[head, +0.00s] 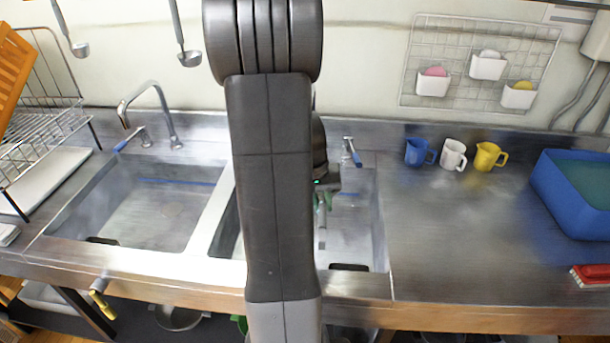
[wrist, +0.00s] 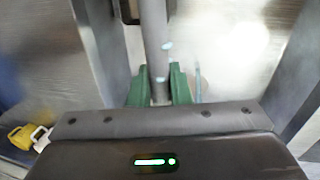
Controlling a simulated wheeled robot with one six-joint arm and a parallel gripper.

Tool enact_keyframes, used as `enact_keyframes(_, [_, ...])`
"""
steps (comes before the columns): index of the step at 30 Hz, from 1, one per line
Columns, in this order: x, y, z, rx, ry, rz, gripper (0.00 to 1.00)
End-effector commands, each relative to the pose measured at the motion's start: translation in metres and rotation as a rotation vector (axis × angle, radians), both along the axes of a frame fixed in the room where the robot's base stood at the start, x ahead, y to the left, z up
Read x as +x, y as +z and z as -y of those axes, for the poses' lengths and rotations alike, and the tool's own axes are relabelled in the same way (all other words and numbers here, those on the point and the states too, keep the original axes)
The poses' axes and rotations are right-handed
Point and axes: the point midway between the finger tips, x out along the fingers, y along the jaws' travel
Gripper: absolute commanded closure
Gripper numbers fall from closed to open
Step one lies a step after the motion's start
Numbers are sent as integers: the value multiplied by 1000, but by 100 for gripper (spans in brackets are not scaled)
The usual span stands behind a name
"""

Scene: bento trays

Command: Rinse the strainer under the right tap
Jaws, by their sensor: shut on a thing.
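My gripper (head: 322,198) is over the right sink (head: 378,220), mostly behind my arm in the head view. In the wrist view its green fingers (wrist: 158,88) are shut on a grey rod, which looks like the strainer's handle (wrist: 154,45). The rod runs out of the top of that view, so the strainer's bowl is not visible. Pale blue spots lie on the rod and a pale blue streak (wrist: 197,82) stands beside the fingers; they may be water. The right tap's blue lever (head: 352,152) shows at the back; its spout is hidden behind my arm.
The left sink (head: 150,215) looks empty, with its own tap (head: 152,100) behind it. Blue (head: 417,151), white (head: 453,154) and yellow (head: 487,156) mugs stand right of the sinks. A blue tub (head: 560,205) and red brush (head: 592,274) are further right. The counter between is clear.

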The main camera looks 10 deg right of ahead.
Motion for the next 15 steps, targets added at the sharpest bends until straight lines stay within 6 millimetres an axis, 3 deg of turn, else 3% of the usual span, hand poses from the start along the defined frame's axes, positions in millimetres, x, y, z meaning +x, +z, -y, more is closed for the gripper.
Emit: enact_keyframes(15, [-34,31,15,0,-1,0,100])
